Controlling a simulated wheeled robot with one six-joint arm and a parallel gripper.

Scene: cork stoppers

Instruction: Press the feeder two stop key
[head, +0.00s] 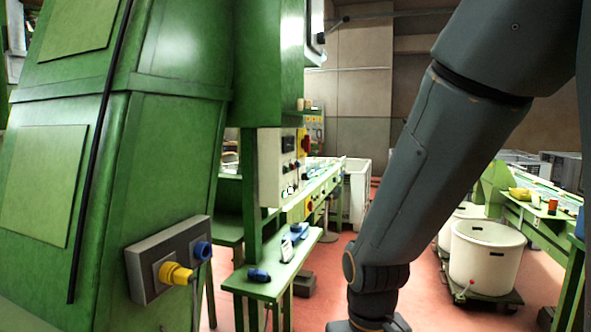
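No key that I can read as the feeder two stop key shows; no lettering is legible. A pale control panel (270,168) with small knobs and buttons faces right on the green machine, left of centre. A red and yellow switch (304,143) is at its right, and a smaller yellow plate with red (308,208) is lower down. My arm comes down from the upper right to the bottom centre, right of the panel and apart from it in the picture. My gripper is below the frame edge and out of view.
A grey box (140,277) with yellow and blue connectors juts from the green machine (165,130). A green bench (270,288) holds small blue items. White tubs (485,255) stand right on a dolly, beside a green table (535,222).

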